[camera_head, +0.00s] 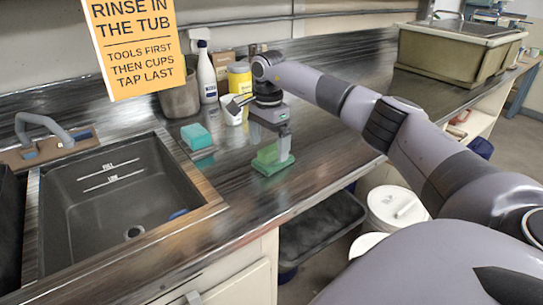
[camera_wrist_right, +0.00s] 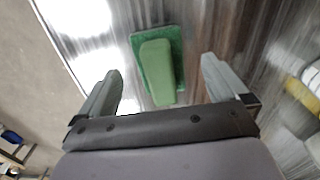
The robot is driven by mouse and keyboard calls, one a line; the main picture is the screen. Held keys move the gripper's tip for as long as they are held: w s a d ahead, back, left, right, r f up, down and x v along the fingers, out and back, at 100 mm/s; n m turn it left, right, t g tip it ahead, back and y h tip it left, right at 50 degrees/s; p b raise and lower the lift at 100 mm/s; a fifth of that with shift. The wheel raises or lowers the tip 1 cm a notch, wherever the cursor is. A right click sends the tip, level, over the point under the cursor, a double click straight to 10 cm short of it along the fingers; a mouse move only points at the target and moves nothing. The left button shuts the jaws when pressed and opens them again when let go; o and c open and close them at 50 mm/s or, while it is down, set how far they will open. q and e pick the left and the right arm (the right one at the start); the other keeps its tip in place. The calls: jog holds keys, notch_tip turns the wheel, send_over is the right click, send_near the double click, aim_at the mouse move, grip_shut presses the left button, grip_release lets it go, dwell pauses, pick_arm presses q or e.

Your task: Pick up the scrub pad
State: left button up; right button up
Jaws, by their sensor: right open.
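The scrub pad (camera_head: 267,154) is a green block on a flat, darker green base (camera_head: 273,168) on the counter, right of the sink. In the right wrist view the pad (camera_wrist_right: 157,70) shows from above on its base (camera_wrist_right: 174,38), between and beyond the two finger lines. My right gripper (camera_head: 262,126) is open and empty, above and just behind the pad. In the right wrist view its two grey fingers (camera_wrist_right: 160,80) stand apart on either side of the pad, with no visible contact. My left gripper is not in view.
A teal sponge (camera_head: 196,137) lies by the sink (camera_head: 120,200). A white cup (camera_head: 232,114), a yellow-labelled jar (camera_head: 239,78), a spray bottle (camera_head: 206,75) and a grey pot (camera_head: 180,98) stand behind. The counter (camera_head: 335,150) right of the pad is clear to its front edge.

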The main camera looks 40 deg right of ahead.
aim_at(270, 149)
jog(key=f, duration=0.4)
jog(key=shift+s+d+f, duration=0.1)
jog(key=shift+d+f, duration=0.05)
jog(key=shift+d, duration=0.05)
jog(key=c, duration=1.2)
jog(key=shift+o, duration=0.2)
notch_tip(270, 149, up, 20)
jog(key=shift+p, duration=0.35)
